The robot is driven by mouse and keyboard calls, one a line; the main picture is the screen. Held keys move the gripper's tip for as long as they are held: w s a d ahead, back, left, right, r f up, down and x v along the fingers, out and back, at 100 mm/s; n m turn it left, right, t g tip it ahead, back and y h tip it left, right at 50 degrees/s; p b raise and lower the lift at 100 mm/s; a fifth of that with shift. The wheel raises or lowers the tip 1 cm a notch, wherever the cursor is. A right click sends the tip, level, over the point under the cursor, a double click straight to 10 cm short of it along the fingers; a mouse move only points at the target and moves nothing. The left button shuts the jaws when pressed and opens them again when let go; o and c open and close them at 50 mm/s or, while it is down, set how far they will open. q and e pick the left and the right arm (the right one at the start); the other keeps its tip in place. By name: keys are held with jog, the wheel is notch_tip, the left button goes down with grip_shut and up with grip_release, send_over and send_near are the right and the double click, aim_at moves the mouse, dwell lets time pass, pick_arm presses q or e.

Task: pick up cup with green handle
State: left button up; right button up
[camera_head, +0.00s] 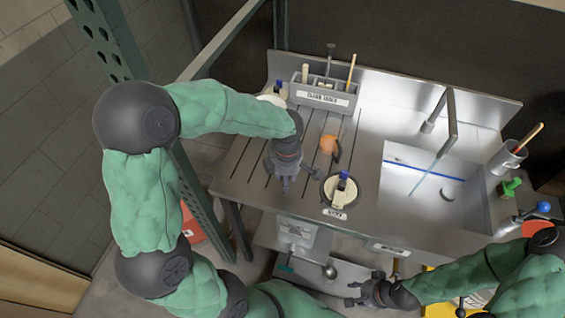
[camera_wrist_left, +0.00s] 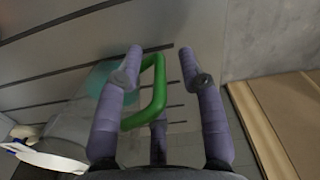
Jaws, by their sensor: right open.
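The cup with the green handle shows in the left wrist view as a pale, see-through teal body (camera_wrist_left: 98,78) with a bright green handle (camera_wrist_left: 157,92). My left gripper (camera_wrist_left: 160,62) is open, with the handle between its spread fingers. One finger overlaps part of the handle and cup; I cannot tell whether they touch. In the head view my left gripper (camera_head: 285,184) points down over the slotted left part of the steel counter, and I cannot make out the cup there. My right gripper (camera_head: 366,288) is open and empty, low in front of the counter.
A labelled grey caddy (camera_head: 323,98) stands at the counter's back. An orange item (camera_head: 328,143) and a dark round dish (camera_head: 326,196) with a blue-topped item (camera_head: 344,177) are right of my left gripper. The sink (camera_head: 420,193) and faucet (camera_head: 453,125) lie further right.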

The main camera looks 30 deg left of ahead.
pick_arm(q)
jog(key=shift+f, duration=0.65)
jog(key=shift+c, duration=0.3)
grip_shut()
jog(key=shift+r, duration=0.1)
jog(key=shift+r, duration=0.2)
